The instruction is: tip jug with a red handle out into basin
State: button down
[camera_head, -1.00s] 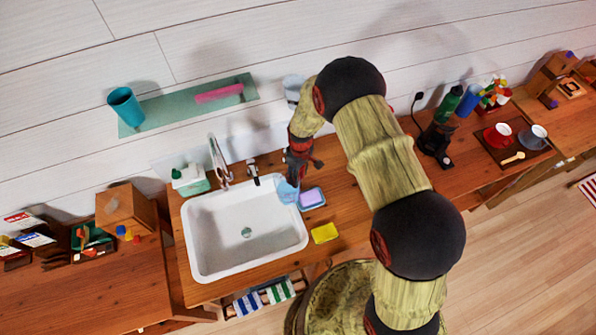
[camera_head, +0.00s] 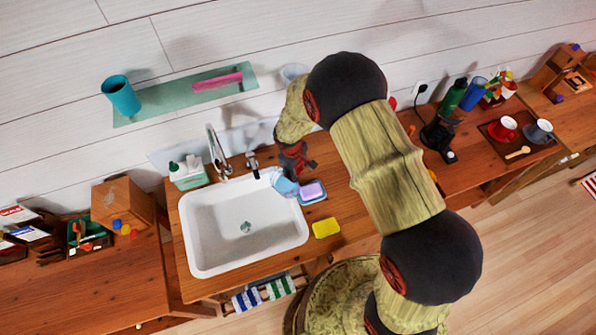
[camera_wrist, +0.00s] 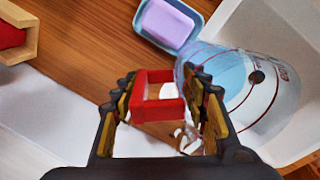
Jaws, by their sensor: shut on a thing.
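The jug is clear with a pale blue tint and a red handle (camera_wrist: 158,93). My gripper (camera_wrist: 160,100) is shut on that handle in the wrist view. The jug body (camera_wrist: 235,88) is tilted, over the basin's edge, with light blue inside; whether liquid is leaving it cannot be told. In the head view the jug (camera_head: 284,185) is at the upper right rim of the white basin (camera_head: 205,268). My gripper (camera_head: 294,160) is just above it there. The basin floor shows a drain and no clear pool of liquid.
A lilac soap bar (camera_head: 311,190) in a blue dish lies close beside the jug. A yellow sponge (camera_head: 326,228) lies right of the basin. The tap (camera_head: 216,150) stands behind it. A dispenser caddy (camera_head: 188,174) is at the back left. A glass shelf (camera_head: 150,108) is on the wall.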

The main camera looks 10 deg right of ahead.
aim_at(275, 191)
jog(key=shift+s+a+r+t+h+b, duration=0.3)
jog(key=shift+s+a+t+h+b, duration=0.25)
jog(key=shift+b, duration=2.9)
jog(key=shift+s+a+r+t+h+b, duration=0.4)
jog(key=shift+t+b, duration=0.25)
jog(key=shift+b, duration=2.75)
jog(key=s+a+f+t+h+b, duration=0.1)
jog(key=b, duration=0.6)
jog(key=shift+s, duration=0.1)
jog(key=t+h+b, duration=0.1)
jog(key=b, duration=0.2)
jog(key=s+a+t+b, duration=0.1)
jog(key=b, duration=0.2)
jog(key=r+t+h+b, duration=0.1)
jog(key=b, duration=0.2)
jog(key=shift+s+a+h, duration=0.15)
jog(key=shift+s+h, duration=0.1)
jog(key=shift+h, duration=0.1)
